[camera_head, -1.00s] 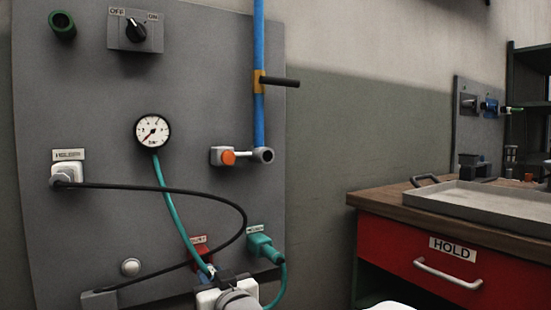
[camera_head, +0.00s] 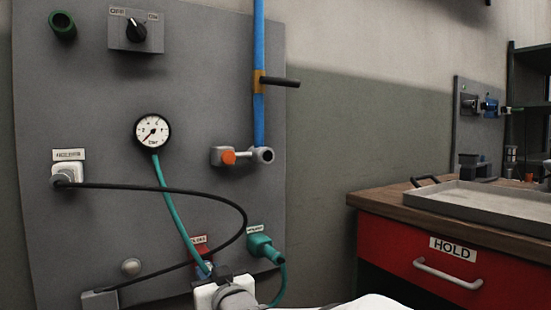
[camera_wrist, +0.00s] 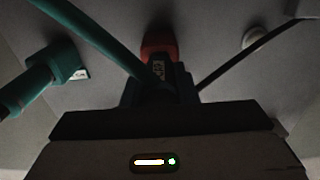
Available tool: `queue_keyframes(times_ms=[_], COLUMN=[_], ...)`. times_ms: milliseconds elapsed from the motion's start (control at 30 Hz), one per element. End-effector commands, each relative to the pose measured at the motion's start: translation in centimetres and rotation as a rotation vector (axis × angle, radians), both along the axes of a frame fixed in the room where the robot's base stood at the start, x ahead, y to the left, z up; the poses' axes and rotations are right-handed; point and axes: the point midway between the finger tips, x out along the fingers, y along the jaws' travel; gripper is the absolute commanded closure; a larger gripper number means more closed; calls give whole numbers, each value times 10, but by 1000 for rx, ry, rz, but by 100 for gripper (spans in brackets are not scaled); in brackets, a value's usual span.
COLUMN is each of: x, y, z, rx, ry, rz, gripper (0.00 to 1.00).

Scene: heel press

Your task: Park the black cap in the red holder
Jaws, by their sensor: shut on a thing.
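The red holder (camera_head: 203,255) is low on the grey panel, under a small label and partly covered by the teal hose and my gripper. In the wrist view the red holder (camera_wrist: 158,45) is at top centre, straight ahead of the jaws. My gripper (camera_head: 222,276) is at the bottom of the head view, just in front of and below the holder. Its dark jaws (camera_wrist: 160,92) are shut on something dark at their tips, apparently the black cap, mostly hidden. I cannot tell whether it touches the holder.
A teal hose (camera_head: 170,205) from the gauge (camera_head: 152,132) and a black cable (camera_head: 215,197) pass close to my gripper. A teal plug (camera_head: 263,248) sits right of the holder, a pale round knob (camera_head: 131,267) left. A red-drawered bench (camera_head: 480,240) stands at right.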

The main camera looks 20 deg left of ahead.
Motion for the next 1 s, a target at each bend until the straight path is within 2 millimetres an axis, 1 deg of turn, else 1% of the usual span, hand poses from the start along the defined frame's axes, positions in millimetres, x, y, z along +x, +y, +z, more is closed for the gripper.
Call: queue_keyframes(times_ms=[567, 600, 867, 900, 1000], x=[8, 8, 7, 7, 7], y=[9, 9, 9, 9, 9], z=[0, 0, 0, 0, 0], rx=[0, 0, 0, 0, 0], ry=[0, 0, 0, 0, 0], rz=[0, 0, 0, 0, 0], gripper=[100, 71, 50, 48, 48])
